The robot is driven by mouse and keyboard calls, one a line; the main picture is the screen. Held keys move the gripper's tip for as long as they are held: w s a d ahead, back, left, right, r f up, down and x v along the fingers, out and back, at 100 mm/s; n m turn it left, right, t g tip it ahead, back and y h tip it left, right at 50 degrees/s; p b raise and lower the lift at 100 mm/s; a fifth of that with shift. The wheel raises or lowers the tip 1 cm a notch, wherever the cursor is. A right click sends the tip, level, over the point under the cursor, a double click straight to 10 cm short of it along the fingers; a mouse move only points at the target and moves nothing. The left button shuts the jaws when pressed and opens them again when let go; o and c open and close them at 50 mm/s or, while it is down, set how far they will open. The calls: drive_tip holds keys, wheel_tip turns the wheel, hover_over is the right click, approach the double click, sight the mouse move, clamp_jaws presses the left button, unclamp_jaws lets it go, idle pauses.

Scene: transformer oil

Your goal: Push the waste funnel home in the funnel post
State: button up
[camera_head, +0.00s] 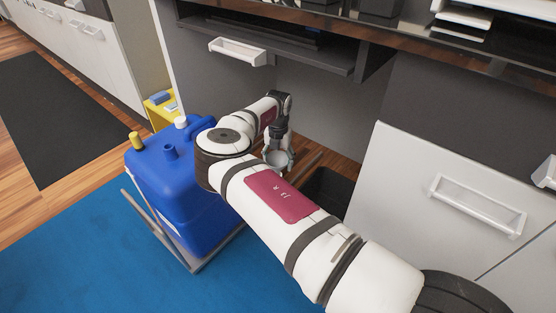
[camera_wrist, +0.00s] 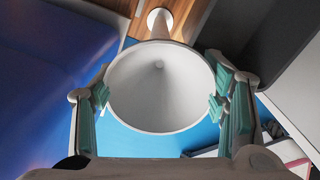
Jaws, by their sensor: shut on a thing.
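The waste funnel (camera_wrist: 160,88) is a pale grey cone, its wide mouth facing the camera in the wrist view. My gripper (camera_wrist: 161,100) is shut on it, with a green finger pad at each side of the rim. In the head view my gripper (camera_head: 279,150) is low beside the dark cabinet, past my forearm, and the funnel (camera_head: 283,161) shows only partly. A pale, round-ended upright piece (camera_wrist: 160,20) shows just beyond the funnel rim; I cannot tell whether it is the funnel post. The funnel's underside and any seat below it are hidden.
A blue container (camera_head: 165,190) with a blue neck, a yellow cap and a white cap stands in a grey frame (camera_head: 200,268), left of my arm. A yellow box (camera_head: 158,115) is behind it. Cabinet drawers (camera_head: 440,195) close off the right. Blue floor mat (camera_head: 95,270) is clear at front left.

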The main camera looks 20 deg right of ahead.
drive_tip(key=shift+f+b, duration=0.5)
drive_tip(key=shift+f, duration=0.4)
drive_tip(key=o, duration=1.2)
wheel_tip(320, 180, up, 8)
drive_tip(key=shift+f, duration=0.2)
